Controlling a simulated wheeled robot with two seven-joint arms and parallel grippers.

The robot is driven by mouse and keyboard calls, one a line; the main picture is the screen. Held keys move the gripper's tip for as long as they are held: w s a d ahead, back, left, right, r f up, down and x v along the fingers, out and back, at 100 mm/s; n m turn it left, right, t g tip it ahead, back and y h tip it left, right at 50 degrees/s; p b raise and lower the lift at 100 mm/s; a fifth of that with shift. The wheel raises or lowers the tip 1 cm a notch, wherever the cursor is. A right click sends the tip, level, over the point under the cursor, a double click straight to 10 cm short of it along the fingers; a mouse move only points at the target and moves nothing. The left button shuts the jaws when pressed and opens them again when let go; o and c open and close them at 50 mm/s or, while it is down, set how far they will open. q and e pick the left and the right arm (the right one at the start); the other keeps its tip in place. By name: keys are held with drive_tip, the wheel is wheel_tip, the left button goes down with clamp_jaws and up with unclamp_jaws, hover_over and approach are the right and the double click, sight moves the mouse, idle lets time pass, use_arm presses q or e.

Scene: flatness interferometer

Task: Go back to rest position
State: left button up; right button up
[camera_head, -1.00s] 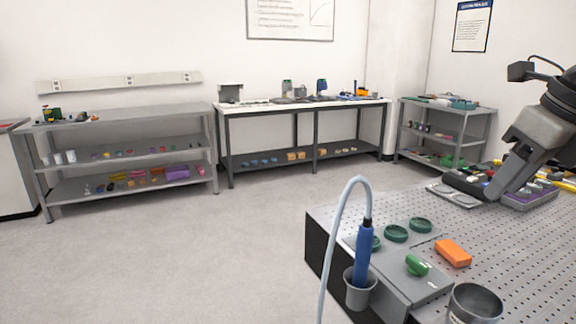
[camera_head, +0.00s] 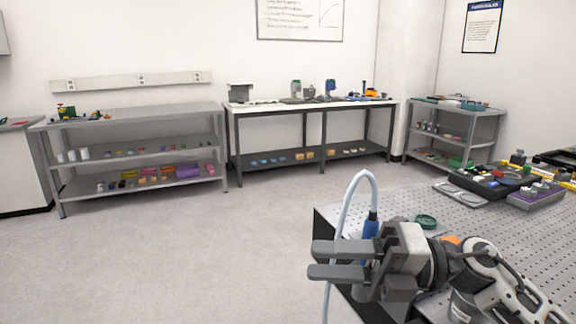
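My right gripper (camera_head: 318,259) is in front of the near left corner of the perforated table, with its fingers pointing left. The two fingers are apart with a gap between them, and nothing shows in it. The gripper and forearm hide most of a blue-handled tool (camera_head: 371,224) with a pale hose (camera_head: 346,208), its holder and the plate with the green parts. My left gripper is out of view.
The perforated table (camera_head: 500,230) carries a green ring (camera_head: 426,221), part of an orange block (camera_head: 452,240), a purple tray (camera_head: 536,198) and a dark tray (camera_head: 492,183). Shelves (camera_head: 135,150) and a workbench (camera_head: 312,103) stand along the back wall. The floor (camera_head: 170,250) at left is clear.

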drive_tip(key=w+d+f+m+t+h, duration=0.1)
drive_tip(key=d+f+m+t+h, duration=0.35)
drive_tip(key=f+m+t, duration=0.8)
drive_tip(key=d+f+m+t+h, duration=0.2)
drive_tip(key=f+m+t+h, duration=0.4)
drive_tip(key=m, duration=1.1)
use_arm(q)
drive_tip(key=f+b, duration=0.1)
drive_tip(key=b, duration=0.2)
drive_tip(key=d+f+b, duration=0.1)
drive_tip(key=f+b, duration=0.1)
drive_tip(key=b, duration=0.2)
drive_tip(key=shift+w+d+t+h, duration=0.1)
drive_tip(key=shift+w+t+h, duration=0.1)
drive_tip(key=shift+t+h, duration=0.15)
use_arm(e)
drive_tip(key=s+d+f+m+g+h, duration=0.1)
drive_tip(key=s+f+m+g+h, duration=0.1)
drive_tip(key=s+f, duration=0.4)
drive_tip(key=s+f+m+g+h, duration=0.3)
drive_tip(key=s+f+m+g, duration=0.2)
drive_tip(key=f, duration=1)
drive_tip(key=shift+s+d+f+g, duration=0.15)
drive_tip(key=shift+s+d+g, duration=0.2)
drive_tip(key=shift+s+g, duration=0.45)
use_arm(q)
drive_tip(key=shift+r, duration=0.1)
use_arm(e)
drive_tip(key=shift+m+t, duration=0.25)
